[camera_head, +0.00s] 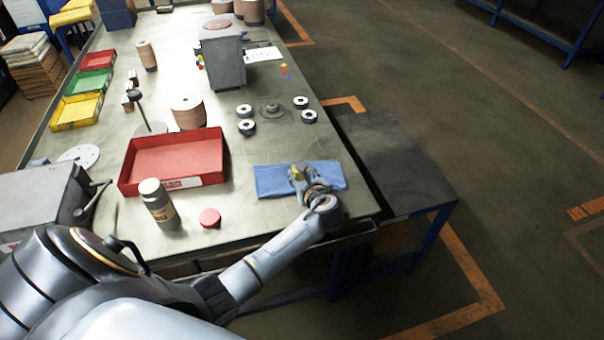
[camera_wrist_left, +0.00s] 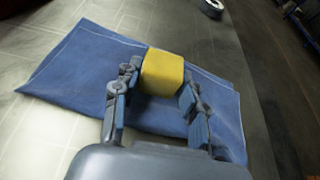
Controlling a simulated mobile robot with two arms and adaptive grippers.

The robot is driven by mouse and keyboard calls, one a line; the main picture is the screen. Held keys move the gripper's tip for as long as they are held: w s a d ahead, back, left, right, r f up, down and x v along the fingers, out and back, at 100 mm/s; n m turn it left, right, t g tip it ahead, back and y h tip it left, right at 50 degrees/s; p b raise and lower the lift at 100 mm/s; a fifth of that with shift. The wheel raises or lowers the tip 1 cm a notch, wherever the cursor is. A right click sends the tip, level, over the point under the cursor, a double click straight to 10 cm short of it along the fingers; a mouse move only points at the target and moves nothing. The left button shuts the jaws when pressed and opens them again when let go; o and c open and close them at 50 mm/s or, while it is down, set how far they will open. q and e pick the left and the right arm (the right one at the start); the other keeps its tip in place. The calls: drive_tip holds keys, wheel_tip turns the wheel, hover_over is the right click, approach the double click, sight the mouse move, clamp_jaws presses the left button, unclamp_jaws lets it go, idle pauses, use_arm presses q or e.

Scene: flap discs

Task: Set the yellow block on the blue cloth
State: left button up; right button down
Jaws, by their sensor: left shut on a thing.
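The blue cloth (camera_head: 268,181) lies flat near the front right of the table. It also fills much of the left wrist view (camera_wrist_left: 75,75). My left gripper (camera_head: 302,179) is over the cloth. In the left wrist view its fingers (camera_wrist_left: 158,86) are shut on the yellow block (camera_wrist_left: 163,70), one finger on each side. In the head view a small part of the yellow block (camera_head: 297,174) shows between the fingers. The block is over the cloth; I cannot tell whether it touches it. My right gripper is in neither view.
A red tray (camera_head: 130,170), a brown jar (camera_head: 160,208) and a red lid (camera_head: 210,217) stand left of the cloth. Several flap discs (camera_head: 246,127) lie behind it. The table's right edge is close by, with a dark lower bench (camera_head: 395,165) beyond.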

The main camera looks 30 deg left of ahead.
use_arm(q)
drive_tip(key=o, duration=0.9)
drive_tip(key=shift+f, duration=0.1)
drive_tip(key=shift+o, duration=0.2)
drive_tip(key=shift+r, duration=0.5)
drive_tip(key=v, duration=1.2)
drive_tip(key=shift+r, duration=0.2)
drive_tip(key=shift+w, duration=0.1)
